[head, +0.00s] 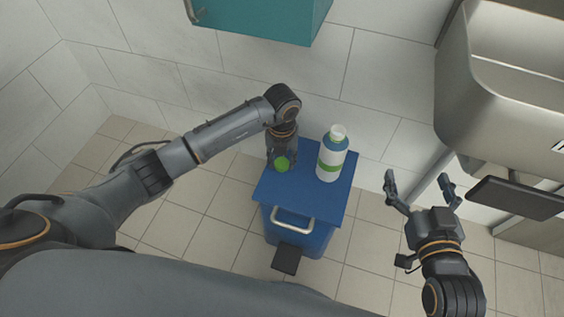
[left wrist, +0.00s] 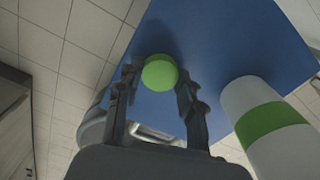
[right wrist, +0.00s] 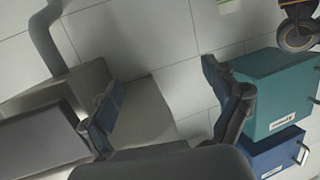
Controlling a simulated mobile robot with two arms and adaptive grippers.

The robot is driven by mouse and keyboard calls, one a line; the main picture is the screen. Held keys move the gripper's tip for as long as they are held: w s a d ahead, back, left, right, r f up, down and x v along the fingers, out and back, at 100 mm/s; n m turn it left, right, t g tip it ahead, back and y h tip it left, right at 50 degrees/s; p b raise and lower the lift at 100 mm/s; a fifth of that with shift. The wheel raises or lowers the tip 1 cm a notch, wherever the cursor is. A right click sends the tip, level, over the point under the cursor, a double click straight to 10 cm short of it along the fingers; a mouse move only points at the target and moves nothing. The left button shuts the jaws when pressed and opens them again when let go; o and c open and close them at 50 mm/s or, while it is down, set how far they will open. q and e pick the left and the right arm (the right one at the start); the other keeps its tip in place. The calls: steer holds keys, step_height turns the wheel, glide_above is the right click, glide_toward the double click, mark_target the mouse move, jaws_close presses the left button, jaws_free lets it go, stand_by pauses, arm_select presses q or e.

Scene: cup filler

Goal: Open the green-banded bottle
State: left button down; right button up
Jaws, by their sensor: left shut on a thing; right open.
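The white bottle with a green band (head: 330,162) stands upright on the blue cabinet's top (head: 309,206). Its white neck shows bare at the top, with no cap on it. A round green cap (head: 282,164) is between the fingers of my left gripper (head: 281,158), left of the bottle and apart from it. The left wrist view shows the cap (left wrist: 160,73) in the fingertips and the banded bottle (left wrist: 265,125) at the right. I cannot tell how far the cap is above the top. My right gripper (head: 420,184) is open and empty, right of the cabinet.
A teal wall cabinet (head: 262,22) hangs above the blue one. A metal sink (head: 500,85) and a dark panel (head: 515,197) are at the right. The cabinet has a front handle (head: 292,219).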

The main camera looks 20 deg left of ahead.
arm_select(q)
steer(key=shift+f, duration=0.3)
arm_select(e)
steer(key=shift+w+a+r+t, duration=0.15)
steer(key=shift+r+t, duration=0.25)
steer(key=shift+r, duration=0.3)
arm_select(q)
steer(key=shift+f, duration=0.15)
steer(key=c, duration=0.8)
jaws_free()
arm_select(e)
steer(key=shift+r, duration=0.25)
